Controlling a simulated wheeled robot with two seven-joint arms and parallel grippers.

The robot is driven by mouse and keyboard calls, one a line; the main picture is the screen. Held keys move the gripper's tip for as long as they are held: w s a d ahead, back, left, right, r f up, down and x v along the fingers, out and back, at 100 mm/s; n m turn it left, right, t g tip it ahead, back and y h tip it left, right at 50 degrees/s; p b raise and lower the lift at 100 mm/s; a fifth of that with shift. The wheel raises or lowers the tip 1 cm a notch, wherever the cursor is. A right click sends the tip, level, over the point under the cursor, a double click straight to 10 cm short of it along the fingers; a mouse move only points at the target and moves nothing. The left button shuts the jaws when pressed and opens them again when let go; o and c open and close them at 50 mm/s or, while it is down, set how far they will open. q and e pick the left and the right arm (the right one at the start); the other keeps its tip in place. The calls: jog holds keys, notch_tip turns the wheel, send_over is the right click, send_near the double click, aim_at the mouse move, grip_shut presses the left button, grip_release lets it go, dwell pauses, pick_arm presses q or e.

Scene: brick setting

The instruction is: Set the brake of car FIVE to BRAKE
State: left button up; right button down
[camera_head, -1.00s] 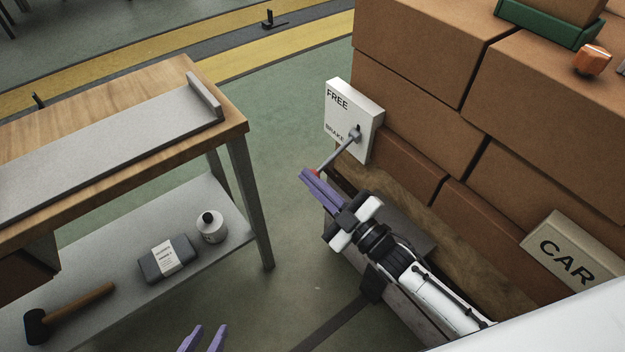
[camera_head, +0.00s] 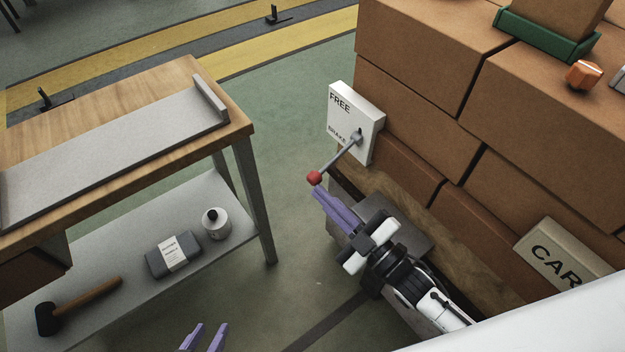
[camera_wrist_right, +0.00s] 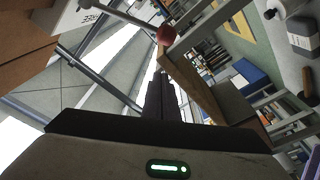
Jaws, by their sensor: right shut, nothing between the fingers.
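The brake panel (camera_head: 352,112) is a white box on the end of the brick-stacked car, marked FREE at the top and BRAKE lower down. Its grey lever (camera_head: 335,158) slants down and out toward the BRAKE side and ends in a red knob (camera_head: 314,178). The knob also shows in the right wrist view (camera_wrist_right: 166,36). My right gripper (camera_head: 318,192), with purple fingers, is shut and empty just below the knob, apparently not around it. My left gripper (camera_head: 205,338) shows only its two spread purple fingertips at the bottom edge, with nothing visible between them.
Large brown bricks (camera_head: 420,90) fill the right side, with a CAR sign (camera_head: 560,258) low down. A workbench (camera_head: 150,100) stands at left, with a hammer, a grey packet and a white bottle on its lower shelf (camera_head: 120,262). Floor lies between bench and car.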

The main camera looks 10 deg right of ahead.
jog(key=shift+v, duration=1.65)
jog(key=s+d+f+m+g+h, duration=0.1)
jog(key=s+f+m+g+h, duration=0.5)
jog(key=s+f+m, duration=0.5)
jog(key=s+f+g, duration=0.2)
jog(key=s, duration=0.1)
jog(key=shift+f+g+h, duration=0.3)
jog(key=shift+f, duration=0.05)
jog(key=shift+s+d, duration=0.1)
jog(key=shift+d, duration=0.05)
